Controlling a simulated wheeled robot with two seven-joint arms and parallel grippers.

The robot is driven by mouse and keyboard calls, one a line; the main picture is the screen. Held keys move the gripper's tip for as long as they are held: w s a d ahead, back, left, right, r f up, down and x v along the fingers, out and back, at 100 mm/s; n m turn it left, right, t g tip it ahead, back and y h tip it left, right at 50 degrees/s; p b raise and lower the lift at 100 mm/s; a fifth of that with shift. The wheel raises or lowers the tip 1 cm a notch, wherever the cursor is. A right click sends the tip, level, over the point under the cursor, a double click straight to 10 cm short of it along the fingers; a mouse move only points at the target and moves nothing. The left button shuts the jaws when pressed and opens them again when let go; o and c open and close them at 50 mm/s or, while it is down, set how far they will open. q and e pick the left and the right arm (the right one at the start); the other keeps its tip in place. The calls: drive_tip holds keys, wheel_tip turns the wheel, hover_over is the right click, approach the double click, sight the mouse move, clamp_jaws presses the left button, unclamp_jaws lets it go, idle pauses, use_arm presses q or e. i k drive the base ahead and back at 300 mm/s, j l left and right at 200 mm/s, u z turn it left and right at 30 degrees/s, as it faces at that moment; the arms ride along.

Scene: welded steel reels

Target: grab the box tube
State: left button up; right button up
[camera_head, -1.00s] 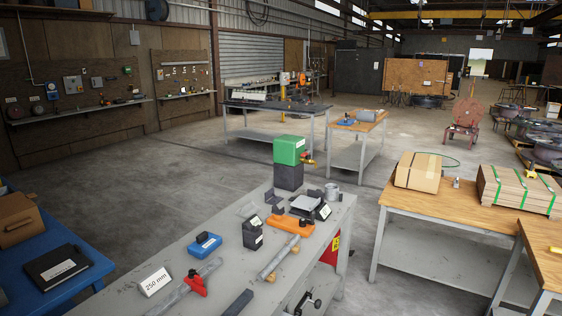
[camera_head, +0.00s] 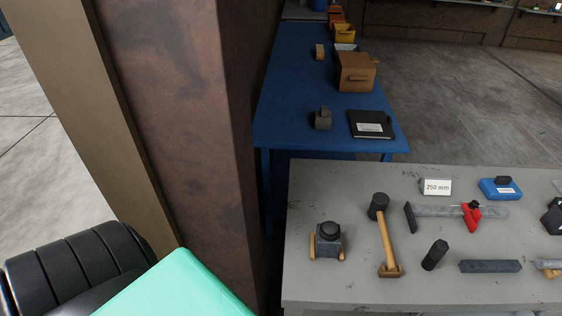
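A dark grey square-section bar (camera_head: 490,266), which looks like the box tube, lies flat near the front edge of the grey workbench (camera_head: 330,190) at the lower right. Its long side runs left to right, and its top and front faces show. A short black cylinder (camera_head: 435,254) stands tilted just left of it. A light-coloured piece with wood under it lies just right of it, cut off by the picture edge. Neither of my grippers is in view.
A mallet (camera_head: 386,236), a clamped grey pipe (camera_head: 440,210), a 250 mm card (camera_head: 436,187) and a small block on wood (camera_head: 328,240) share the bench. A brown column (camera_head: 190,110) stands close on the left. A blue table (camera_head: 290,100) stands behind.

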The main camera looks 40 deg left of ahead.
sight(325, 246)
drive_tip(key=u, duration=0.75)
